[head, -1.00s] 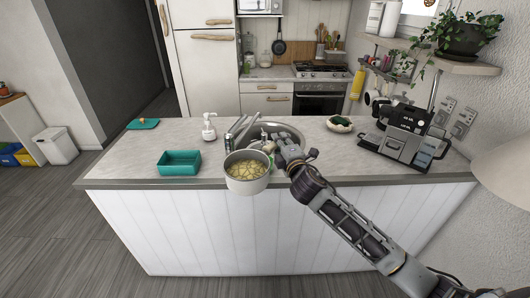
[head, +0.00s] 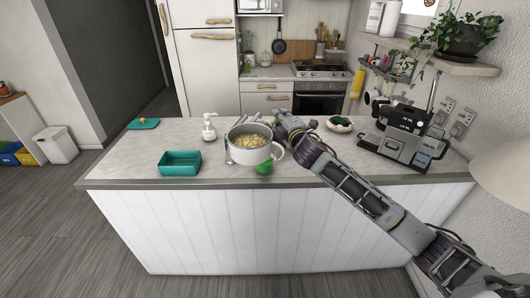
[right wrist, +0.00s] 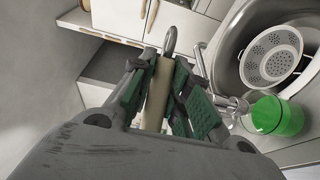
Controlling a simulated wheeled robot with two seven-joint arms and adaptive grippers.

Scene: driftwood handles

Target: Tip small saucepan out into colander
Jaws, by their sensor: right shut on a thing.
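The small saucepan (head: 240,149) is light-coloured and full of pale yellow pieces (head: 254,148). It hangs roughly level over the counter at the sink. My right gripper (head: 285,124) is shut on its handle, and the right wrist view shows the beige handle (right wrist: 158,95) with a metal loop between the green finger pads. The pan's body is out of that view. The metal colander (right wrist: 270,60), with a perforated base, sits in the sink in the right wrist view. The pan and arm mostly hide it in the head view. My left gripper is not in view.
A green bottle (right wrist: 277,116) stands beside the sink (right wrist: 235,45). A teal tray (head: 180,163) and a white soap dispenser (head: 209,127) are left of the pan. A dark bowl (head: 339,124) and a coffee machine (head: 405,135) are to the right. The counter's left part is mostly clear.

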